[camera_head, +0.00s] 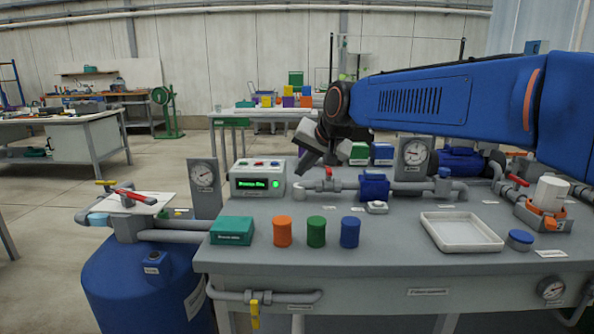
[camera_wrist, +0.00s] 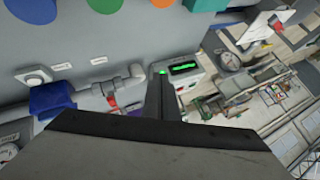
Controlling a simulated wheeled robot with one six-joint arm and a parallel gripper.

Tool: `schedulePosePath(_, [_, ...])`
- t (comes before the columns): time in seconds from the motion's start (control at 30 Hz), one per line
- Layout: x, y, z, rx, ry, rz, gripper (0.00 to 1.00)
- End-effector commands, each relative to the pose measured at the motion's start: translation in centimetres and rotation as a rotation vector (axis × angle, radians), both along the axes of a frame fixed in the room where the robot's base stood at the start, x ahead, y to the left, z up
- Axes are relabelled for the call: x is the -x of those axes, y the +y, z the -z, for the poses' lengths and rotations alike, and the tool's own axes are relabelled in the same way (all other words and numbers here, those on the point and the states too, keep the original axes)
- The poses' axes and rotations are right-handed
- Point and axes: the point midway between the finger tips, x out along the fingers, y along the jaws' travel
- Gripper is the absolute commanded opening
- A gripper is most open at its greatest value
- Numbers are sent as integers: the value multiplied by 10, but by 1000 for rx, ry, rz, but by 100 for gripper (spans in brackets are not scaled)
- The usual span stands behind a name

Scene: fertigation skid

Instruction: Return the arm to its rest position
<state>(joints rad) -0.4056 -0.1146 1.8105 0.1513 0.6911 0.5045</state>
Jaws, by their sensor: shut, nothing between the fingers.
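My blue arm (camera_head: 430,100) reaches in from the right over the grey skid table (camera_head: 330,262). My gripper (camera_head: 304,168) hangs at its end, tilted down, above the back of the table near the grey control box with a green display (camera_head: 258,178). In the wrist view my gripper (camera_wrist: 162,78) shows as dark fingers closed together and empty. The control box (camera_wrist: 184,70) appears just past the fingertips there; I cannot tell the exact gap.
Orange (camera_head: 282,232), green (camera_head: 316,232) and blue (camera_head: 350,232) cylinders stand beside a teal box (camera_head: 232,231). Pipes with a red-handled valve (camera_head: 328,178), an upright gauge (camera_head: 412,160) and a white tray (camera_head: 462,231) stand around. A blue tank (camera_head: 145,285) is at left.

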Motion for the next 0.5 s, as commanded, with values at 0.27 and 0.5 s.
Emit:
schedulePosePath(0.27, [42, -55, 15, 73, 11, -1, 0])
schedulePosePath(0.5, [114, -131, 49, 183, 39, -8, 0])
